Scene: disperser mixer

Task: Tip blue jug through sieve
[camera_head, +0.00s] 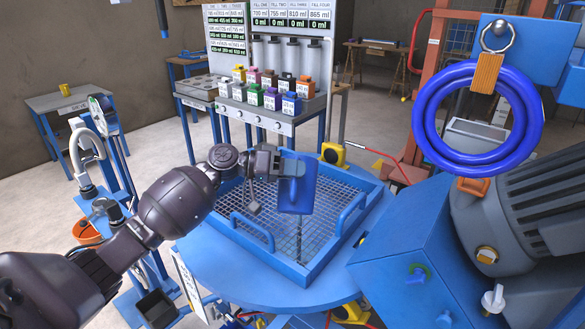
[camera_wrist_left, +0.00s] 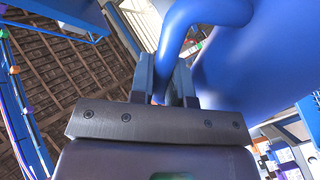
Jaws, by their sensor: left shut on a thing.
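The blue jug (camera_head: 298,188) is held above the blue-framed sieve (camera_head: 345,222) and looks tipped, its lower end toward the mesh. My left gripper (camera_head: 277,166) comes in from the left and is shut on the jug's handle. In the left wrist view the gripper fingers (camera_wrist_left: 166,84) close around the curved blue handle (camera_wrist_left: 185,32), with the jug's body (camera_wrist_left: 255,65) to the right. A thin dark streak (camera_head: 299,238) runs from below the jug to the mesh; it looks like a stream. The jug's mouth and contents are hidden. My right gripper is not in view.
The sieve sits on a round blue table (camera_head: 215,262). Behind it stands a filling station (camera_head: 270,118) with several coloured containers. At right are a blue machine with a motor (camera_head: 520,220) and a coiled blue hose (camera_head: 428,110). An orange bucket (camera_head: 87,232) is at left.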

